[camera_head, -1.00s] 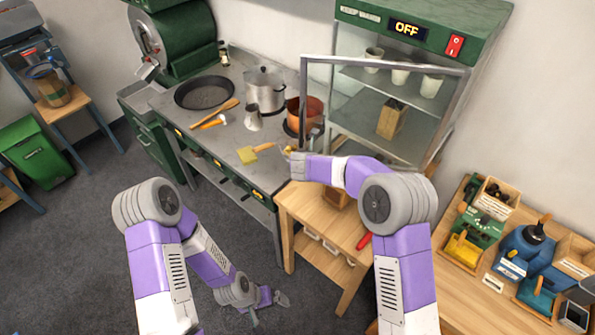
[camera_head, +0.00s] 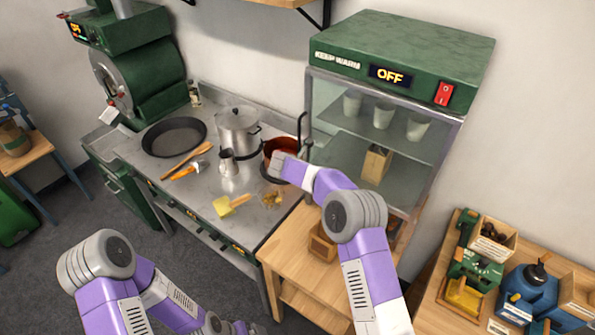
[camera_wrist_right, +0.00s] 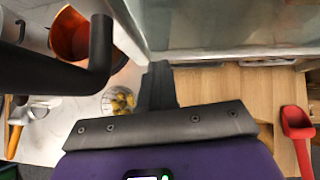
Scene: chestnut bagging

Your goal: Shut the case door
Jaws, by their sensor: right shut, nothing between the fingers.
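The glass case, a warmer with a green top (camera_head: 405,50), shows OFF on its display. Its grey-framed glass door (camera_head: 385,105) lies along the case front and looks shut or nearly so; I cannot tell if a small gap remains. A black handle (camera_head: 304,135) stands at the door's left edge, and it looms large in the right wrist view (camera_wrist_right: 100,50). My right gripper (camera_wrist_right: 157,85) is shut and empty, close to the door's lower left corner; contact is unclear. My left gripper (camera_head: 243,328) is low at the bottom edge, its jaws too small to read.
A copper pan (camera_head: 280,152), a steel pot (camera_head: 238,130) and a black frying pan (camera_head: 174,137) stand on the counter left of the case. A red tool (camera_wrist_right: 297,130) lies on the wooden table.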

